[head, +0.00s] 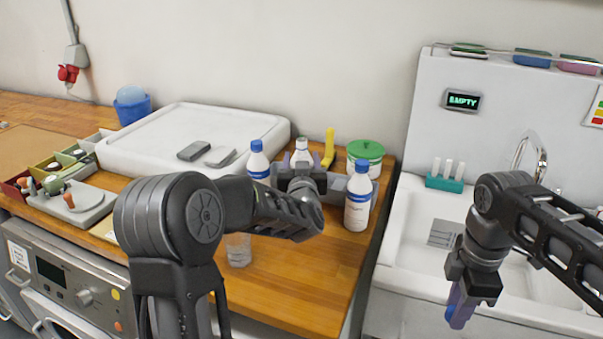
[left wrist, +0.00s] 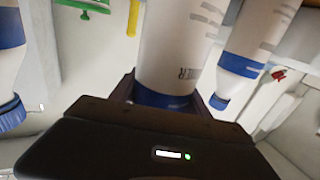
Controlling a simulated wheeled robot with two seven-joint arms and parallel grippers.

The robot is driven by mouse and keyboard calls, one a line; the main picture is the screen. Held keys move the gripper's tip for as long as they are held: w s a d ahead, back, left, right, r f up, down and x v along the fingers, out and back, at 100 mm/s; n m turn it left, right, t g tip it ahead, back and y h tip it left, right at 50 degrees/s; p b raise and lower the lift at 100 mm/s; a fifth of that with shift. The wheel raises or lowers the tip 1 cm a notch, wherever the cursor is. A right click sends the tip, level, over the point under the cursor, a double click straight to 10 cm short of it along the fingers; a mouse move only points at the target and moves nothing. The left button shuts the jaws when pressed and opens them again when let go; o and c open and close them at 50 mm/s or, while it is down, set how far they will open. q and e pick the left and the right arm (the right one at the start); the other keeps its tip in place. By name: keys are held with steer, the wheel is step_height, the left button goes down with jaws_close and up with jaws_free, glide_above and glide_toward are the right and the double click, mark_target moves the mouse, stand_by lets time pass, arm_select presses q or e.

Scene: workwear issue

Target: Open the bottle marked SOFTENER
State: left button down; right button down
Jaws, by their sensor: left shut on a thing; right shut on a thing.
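The held white bottle (head: 302,158) stands between two others on the wooden counter. Its top shows white, with no blue cap on it. In the left wrist view its body (left wrist: 185,45) shows upside down with a blue band and letters that look like the end of SOFTENER. My left gripper (head: 301,172) is shut on this bottle. My right gripper (head: 461,303) is over the sink's front, shut on a small blue thing that looks like a cap, mostly hidden by the fingers. Blue-capped bottles stand to the left (head: 258,163) and right (head: 358,200).
A green-lidded tub (head: 366,152) and a yellow object (head: 329,147) stand behind the bottles. A clear glass (head: 238,250) is near the front of the counter. The sink (head: 420,262) lies right of the counter, with a tap (head: 541,160) behind. The counter's front right is clear.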

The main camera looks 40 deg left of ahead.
arm_select(q)
steer(key=shift+f, duration=1.8)
arm_select(e)
steer(key=shift+r, duration=0.1)
arm_select(q)
steer(key=shift+f, duration=0.1)
steer(key=c, duration=0.5)
jaws_free()
steer(key=shift+f, duration=0.1)
steer(key=shift+r, duration=0.2)
arm_select(e)
steer(key=shift+f+b, duration=0.85)
steer(key=shift+f, duration=0.1)
arm_select(q)
steer(key=v, duration=1.2)
